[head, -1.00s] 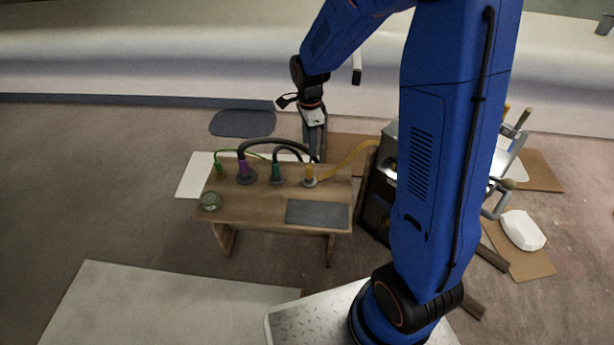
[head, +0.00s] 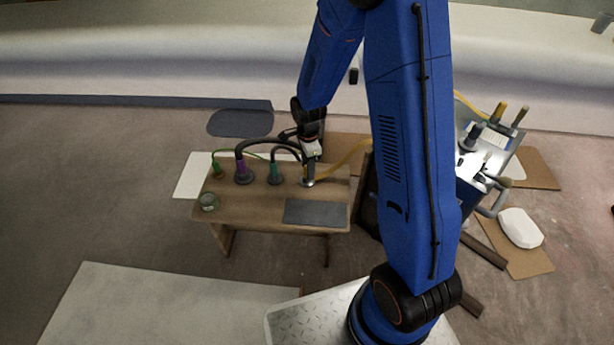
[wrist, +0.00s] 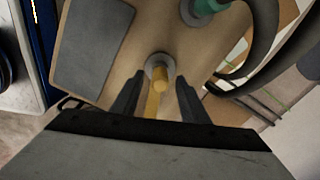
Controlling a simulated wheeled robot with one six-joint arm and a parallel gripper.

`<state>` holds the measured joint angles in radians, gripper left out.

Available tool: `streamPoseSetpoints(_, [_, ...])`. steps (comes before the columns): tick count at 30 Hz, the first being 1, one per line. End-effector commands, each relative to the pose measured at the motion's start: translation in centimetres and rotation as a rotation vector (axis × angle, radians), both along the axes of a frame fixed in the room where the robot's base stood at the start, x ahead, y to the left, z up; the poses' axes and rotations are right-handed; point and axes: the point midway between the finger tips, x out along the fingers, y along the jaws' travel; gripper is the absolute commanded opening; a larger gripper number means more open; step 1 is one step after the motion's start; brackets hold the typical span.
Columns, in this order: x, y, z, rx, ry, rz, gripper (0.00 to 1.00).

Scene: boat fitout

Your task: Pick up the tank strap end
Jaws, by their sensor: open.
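The tank strap end is a yellow end piece (wrist: 160,77) standing in a round grey holder on the wooden bench (head: 250,208). Its yellow strap (head: 350,155) runs off to the right in the head view, and in the wrist view it runs down between my fingers. My gripper (head: 310,168) is above the holder at the bench's right back, pointing down. In the wrist view its two dark fingers (wrist: 160,88) are open, one on each side of the yellow piece. Contact cannot be seen. In the head view my gripper mostly hides the end.
A green end (head: 275,174), a purple end (head: 242,170) and a small green end (head: 217,169) stand in holders to the left, with dark hoses arching close to my gripper. A grey mat (head: 315,212) and a small round jar (head: 208,202) lie on the bench front.

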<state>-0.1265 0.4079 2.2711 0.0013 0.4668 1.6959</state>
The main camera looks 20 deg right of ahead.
Motion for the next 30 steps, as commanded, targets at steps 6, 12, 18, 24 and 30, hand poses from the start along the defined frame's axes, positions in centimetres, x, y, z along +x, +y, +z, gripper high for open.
streamPoseSetpoints(6, [-0.04, 0.01, -1.17, 0.000, 0.000, 0.000, 0.41])
streamPoseSetpoints(12, [-0.04, 0.01, -1.17, 0.000, 0.000, 0.000, 0.38])
streamPoseSetpoints(18, [-0.03, 0.01, -1.16, 0.000, 0.000, 0.000, 0.00])
streamPoseSetpoints(24, [-0.03, 0.01, -1.14, 0.000, 0.000, 0.000, 0.00])
streamPoseSetpoints(30, [0.05, 0.02, -0.20, 0.000, -0.002, 0.000, 0.00])
